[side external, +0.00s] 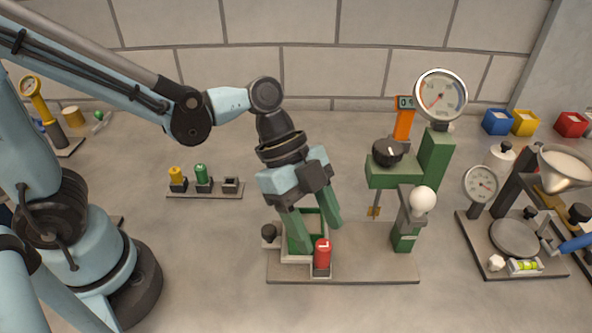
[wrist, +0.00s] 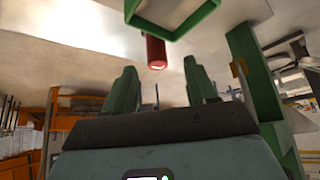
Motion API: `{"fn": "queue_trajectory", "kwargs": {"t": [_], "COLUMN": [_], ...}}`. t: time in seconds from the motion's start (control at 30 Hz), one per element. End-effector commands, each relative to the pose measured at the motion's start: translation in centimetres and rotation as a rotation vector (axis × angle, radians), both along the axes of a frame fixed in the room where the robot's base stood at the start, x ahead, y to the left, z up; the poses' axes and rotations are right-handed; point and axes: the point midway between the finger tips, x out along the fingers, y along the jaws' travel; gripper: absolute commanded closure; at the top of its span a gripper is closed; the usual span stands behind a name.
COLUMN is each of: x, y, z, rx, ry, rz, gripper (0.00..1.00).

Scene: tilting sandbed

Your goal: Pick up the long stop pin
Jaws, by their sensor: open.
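A red pin (side external: 322,252) with a white mark on its face stands upright in a dark holder at the front of the grey base plate. It also shows in the wrist view (wrist: 155,52), beyond and between my fingertips. I cannot tell its full length. A yellow pin (side external: 176,173) and a green pin (side external: 201,172) stand in a small rack (side external: 205,196) to the left, beside an empty-looking dark socket (side external: 230,185). My gripper (side external: 318,236) points down over the plate, open and empty, its green fingers around the level of the red pin and apparently behind it.
A green open frame (wrist: 172,28) lies close to the fingers. A green stand (side external: 436,158) with a dial gauge (side external: 440,95) and a post with a white ball (side external: 423,200) rise to the right. A scale with a funnel (side external: 566,168) stands at far right. The front table is clear.

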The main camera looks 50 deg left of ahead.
Motion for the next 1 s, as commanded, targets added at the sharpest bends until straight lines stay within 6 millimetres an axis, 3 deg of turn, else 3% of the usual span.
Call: {"fn": "queue_trajectory", "kwargs": {"t": [0.23,0.6,0.97,1.0], "x": [-0.1,-0.2,-0.2,-0.2], "y": [-0.7,-2.8,-3.1,-3.1], "z": [-1.0,-4.4,-4.8,-4.8], "rx": [0.001,0.000,0.000,0.000], "ry": [0.000,-0.001,-0.002,-0.002], "rz": [-0.002,-0.001,0.001,0.001], "gripper": [0.43,0.43,0.43,0.48]}}
